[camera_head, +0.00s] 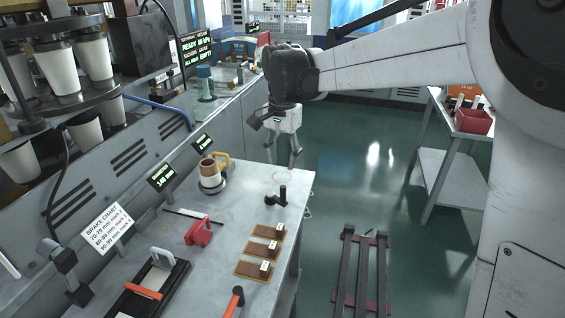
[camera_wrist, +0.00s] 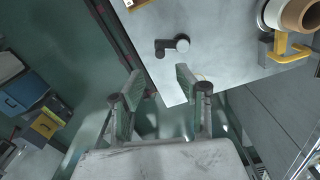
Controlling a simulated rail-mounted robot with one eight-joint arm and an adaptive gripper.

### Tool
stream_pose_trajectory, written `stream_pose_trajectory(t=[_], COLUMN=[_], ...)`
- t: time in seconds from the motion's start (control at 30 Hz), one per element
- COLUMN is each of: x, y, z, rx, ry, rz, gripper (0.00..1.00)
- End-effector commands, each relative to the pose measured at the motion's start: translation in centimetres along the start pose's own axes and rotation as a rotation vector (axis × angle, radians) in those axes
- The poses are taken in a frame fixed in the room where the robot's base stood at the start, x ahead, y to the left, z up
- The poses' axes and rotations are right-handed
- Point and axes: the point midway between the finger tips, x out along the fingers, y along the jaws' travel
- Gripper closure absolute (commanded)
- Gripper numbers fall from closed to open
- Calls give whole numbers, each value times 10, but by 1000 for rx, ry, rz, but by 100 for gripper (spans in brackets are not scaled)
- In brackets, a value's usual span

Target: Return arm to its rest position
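My gripper (camera_head: 296,152) hangs from the outstretched arm, just beyond the far right corner of the grey workbench (camera_head: 240,185). In the wrist view my gripper (camera_wrist: 158,88) shows its two fingers spread apart with nothing between them. The bench corner lies beyond the fingers. My arm reaches in from the right of the head view.
A brown cup in a yellow-handled holder (camera_head: 211,172) and a black knob-ended fixture (camera_head: 278,198) stand on the bench. Several brown pads (camera_head: 262,250) lie near its right edge. A red bin (camera_head: 473,121) sits on a side table.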

Motion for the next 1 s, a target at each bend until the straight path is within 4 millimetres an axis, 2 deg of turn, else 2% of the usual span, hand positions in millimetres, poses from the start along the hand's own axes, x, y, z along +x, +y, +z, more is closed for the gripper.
stream_pose_trajectory(t=[0.23,0.37,0.7,1.0], x=[-1,-8,-35,-40], y=[2,17,93,160], z=[0,4,31,63], rx=[-2,-23,-154,-277], ry=[2,19,136,263], rz=[-3,-20,-109,-163], gripper=[67,67,67,67])
